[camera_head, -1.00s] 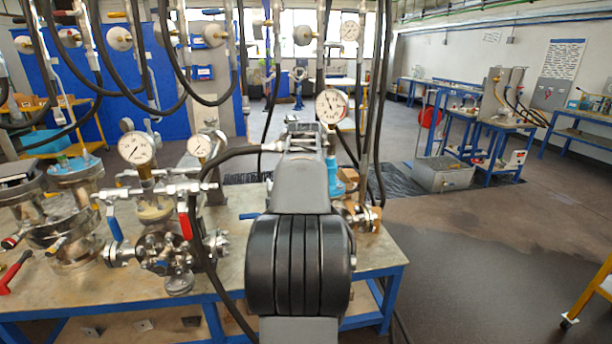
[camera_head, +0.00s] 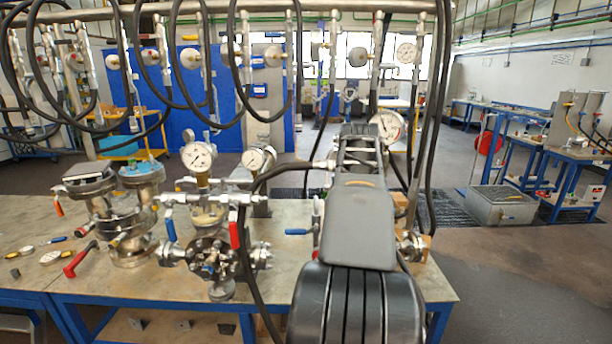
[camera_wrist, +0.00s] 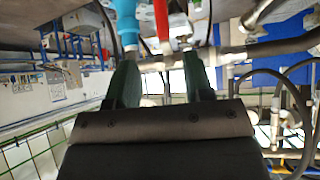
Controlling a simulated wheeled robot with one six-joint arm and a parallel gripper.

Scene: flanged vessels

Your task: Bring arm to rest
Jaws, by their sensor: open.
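My gripper (camera_wrist: 162,75) shows in the wrist view with its two dark green fingers apart. The gap between them holds no clearly gripped object. Pale piping, a red handle (camera_wrist: 161,18) and a light blue part (camera_wrist: 127,22) show beyond the fingertips; I cannot tell their distance. In the head view my arm reaches forward over the workbench (camera_head: 150,290), and its own links hide the gripper.
Flanged vessels (camera_head: 128,215) and a valve assembly with pressure gauges (camera_head: 198,157) stand left of my arm. Black hoses (camera_head: 240,60) hang above the bench and close by my arm. Loose tools lie at the bench's left.

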